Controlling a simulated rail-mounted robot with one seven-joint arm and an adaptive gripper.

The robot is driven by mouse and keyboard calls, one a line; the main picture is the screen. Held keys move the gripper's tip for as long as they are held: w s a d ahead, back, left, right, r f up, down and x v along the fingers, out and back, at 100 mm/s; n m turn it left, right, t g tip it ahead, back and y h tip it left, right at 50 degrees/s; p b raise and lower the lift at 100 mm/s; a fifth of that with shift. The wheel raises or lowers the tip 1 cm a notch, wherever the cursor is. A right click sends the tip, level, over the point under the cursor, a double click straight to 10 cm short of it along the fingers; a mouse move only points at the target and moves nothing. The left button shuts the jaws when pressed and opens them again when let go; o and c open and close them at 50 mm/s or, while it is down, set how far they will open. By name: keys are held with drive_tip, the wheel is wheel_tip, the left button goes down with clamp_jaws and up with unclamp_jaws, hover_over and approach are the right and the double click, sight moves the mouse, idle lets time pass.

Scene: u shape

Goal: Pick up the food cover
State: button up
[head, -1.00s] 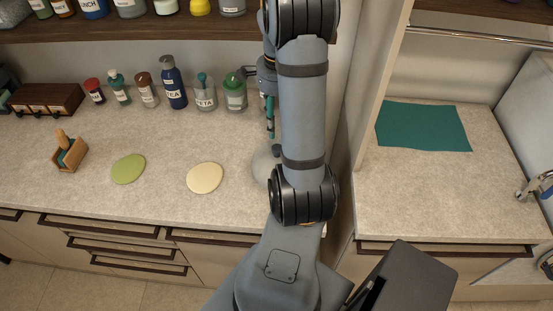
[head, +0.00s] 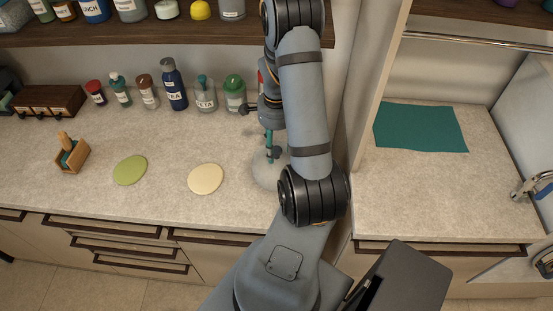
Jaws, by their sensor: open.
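The food cover (head: 264,174) is a pale, see-through dome on the counter, right of the cream disc. Its right side is hidden behind my arm. A dark round knob (head: 276,153) shows at its top. My gripper (head: 270,157) points down at the knob, with a teal finger just left of it. The other finger is not clearly visible. The gripper is open; I cannot tell whether it touches the knob.
A row of jars and bottles (head: 173,85) stands along the wall behind. A cream disc (head: 206,179) and a green disc (head: 130,170) lie to the left. A wall panel (head: 377,120) rises to the right, before a counter with a teal mat (head: 420,128).

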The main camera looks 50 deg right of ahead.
drive_tip(key=shift+c, duration=0.3)
drive_tip(key=c, duration=1.1)
clamp_jaws()
